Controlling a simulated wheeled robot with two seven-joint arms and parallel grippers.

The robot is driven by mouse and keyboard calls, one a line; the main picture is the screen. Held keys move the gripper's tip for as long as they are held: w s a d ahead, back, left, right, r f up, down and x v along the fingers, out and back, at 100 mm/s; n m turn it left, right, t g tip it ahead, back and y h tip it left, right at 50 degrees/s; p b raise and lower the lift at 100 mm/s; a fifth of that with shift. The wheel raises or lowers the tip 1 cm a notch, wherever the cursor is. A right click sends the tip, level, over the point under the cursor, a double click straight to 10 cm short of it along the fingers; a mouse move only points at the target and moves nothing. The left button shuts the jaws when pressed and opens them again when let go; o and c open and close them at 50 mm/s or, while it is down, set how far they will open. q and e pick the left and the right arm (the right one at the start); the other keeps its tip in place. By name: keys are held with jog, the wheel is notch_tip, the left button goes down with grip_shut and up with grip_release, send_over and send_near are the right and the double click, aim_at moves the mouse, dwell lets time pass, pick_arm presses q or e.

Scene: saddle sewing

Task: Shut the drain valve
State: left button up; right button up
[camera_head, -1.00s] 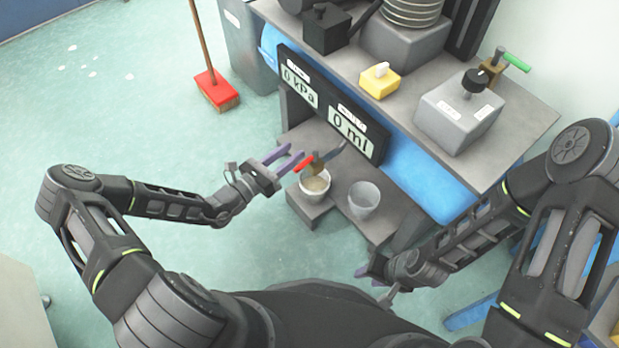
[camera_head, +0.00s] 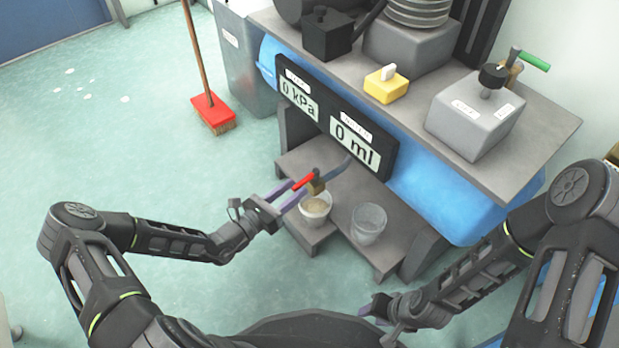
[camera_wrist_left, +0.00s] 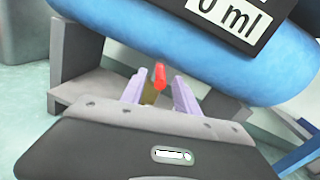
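The drain valve (camera_head: 317,187) is a small brass body with a red lever (camera_head: 304,179), on a grey pipe below the blue tank. The lever slants up to the right in the head view, roughly along the pipe. My left gripper (camera_head: 284,196) is open, its purple fingers at the lever. In the left wrist view the red lever (camera_wrist_left: 159,76) stands between the two spread fingers (camera_wrist_left: 158,90); I see a gap on both sides, though contact lower down is hidden. My right gripper (camera_head: 376,310) is low near my body, away from the valve; its opening is unclear.
The display panel (camera_head: 337,128) above reads 0 kPa and 0 ml. Floor to the left is clear beyond a red broom (camera_head: 213,110).

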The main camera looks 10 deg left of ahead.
aim_at(314, 175)
pick_arm(q)
jog(key=b+x, duration=0.2)
jog(key=x, duration=0.3)
jog(key=shift+w+d+f, duration=0.1)
jog(key=shift+d+f, duration=0.05)
jog(key=shift+w+d, duration=0.35)
jog(key=shift+w, duration=0.25)
jog(key=shift+c, duration=0.6)
grip_shut()
jog(key=shift+s+d, duration=0.1)
